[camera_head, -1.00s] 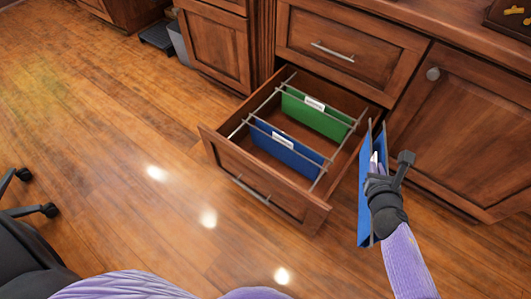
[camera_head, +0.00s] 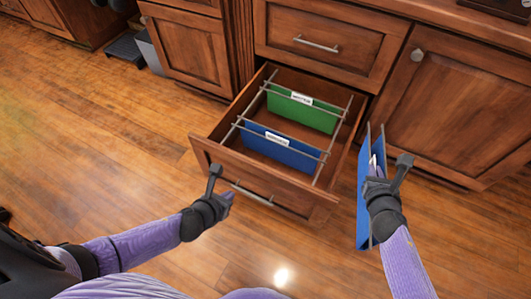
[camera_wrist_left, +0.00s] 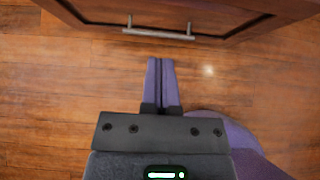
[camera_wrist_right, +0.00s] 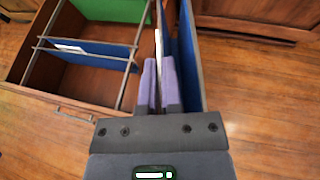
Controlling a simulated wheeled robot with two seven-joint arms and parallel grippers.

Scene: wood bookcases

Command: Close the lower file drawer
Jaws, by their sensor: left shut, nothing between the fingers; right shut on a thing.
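The lower file drawer (camera_head: 250,180) stands pulled out from the wood cabinet, with a metal bar handle (camera_head: 252,194) on its front. A green hanging folder (camera_head: 303,113) and a blue hanging folder (camera_head: 279,149) hang on rails inside it. My left gripper (camera_head: 228,197) is shut and empty in front of the drawer; in the left wrist view its fingers (camera_wrist_left: 161,62) point at the handle (camera_wrist_left: 158,34), apart from it. My right gripper (camera_head: 376,178) is shut on another blue folder (camera_head: 364,198), held right of the drawer, outside it.
A closed upper drawer (camera_head: 325,42) is above the open one. A closed cabinet door (camera_head: 455,110) is at the right, another (camera_head: 188,50) at the left. A grey bin (camera_head: 150,52) stands at the back left. The wood floor in front is clear.

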